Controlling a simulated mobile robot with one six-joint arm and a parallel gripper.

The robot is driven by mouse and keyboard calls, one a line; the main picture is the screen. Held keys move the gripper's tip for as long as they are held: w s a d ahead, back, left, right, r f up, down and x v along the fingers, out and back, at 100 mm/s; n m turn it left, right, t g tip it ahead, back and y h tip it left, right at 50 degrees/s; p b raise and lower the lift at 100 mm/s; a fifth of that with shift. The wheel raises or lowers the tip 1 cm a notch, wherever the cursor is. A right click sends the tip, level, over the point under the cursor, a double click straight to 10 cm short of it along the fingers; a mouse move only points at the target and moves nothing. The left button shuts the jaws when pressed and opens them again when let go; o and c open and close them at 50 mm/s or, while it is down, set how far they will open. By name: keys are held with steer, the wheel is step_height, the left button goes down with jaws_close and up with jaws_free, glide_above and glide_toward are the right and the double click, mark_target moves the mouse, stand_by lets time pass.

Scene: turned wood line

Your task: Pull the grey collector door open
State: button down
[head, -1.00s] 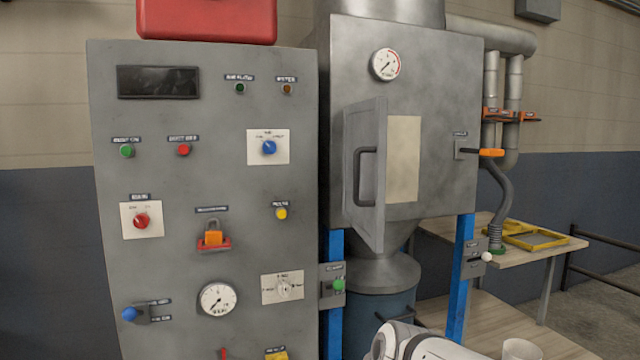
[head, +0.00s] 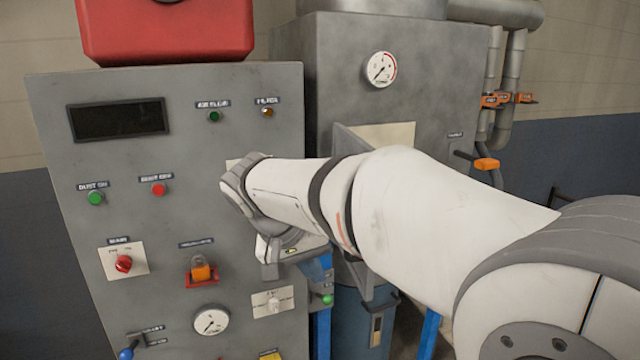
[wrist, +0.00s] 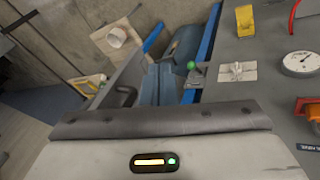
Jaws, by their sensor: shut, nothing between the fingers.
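The grey collector door (head: 348,141) stands swung out from the grey collector cabinet, beside its pale opening (head: 385,135). My arm hides most of the door and its handle in the head view. In the wrist view, which is roughly upside down, the door (wrist: 122,76) shows with its dark handle (wrist: 125,96), just beyond the edge of my gripper body. My gripper (head: 272,268) is shut and empty, in front of the control panel's right side and left of the door. I see no contact with the handle.
The control panel (head: 75,200) with switches and gauges stands close on the left. A green knob (head: 327,299) juts out near the blue post. The blue drum (head: 350,325) is below the collector. An orange-handled lever (head: 486,164) is on the cabinet's right.

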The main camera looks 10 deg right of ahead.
steer(key=w+a+r+m+t+h+p, duration=0.1)
steer(key=w+a+r+p, duration=0.15)
steer(key=r, duration=0.35)
steer(key=w+a+r+p, duration=0.1)
steer(key=a+r+p, duration=0.15)
steer(key=r, duration=0.35)
steer(key=w+d+f+p, duration=0.2)
steer(key=d+f+p, duration=0.2)
steer(key=d+f, duration=0.4)
steer(key=shift+w+d, duration=0.15)
steer(key=shift+d, duration=0.5)
steer(key=shift+b, duration=0.3)
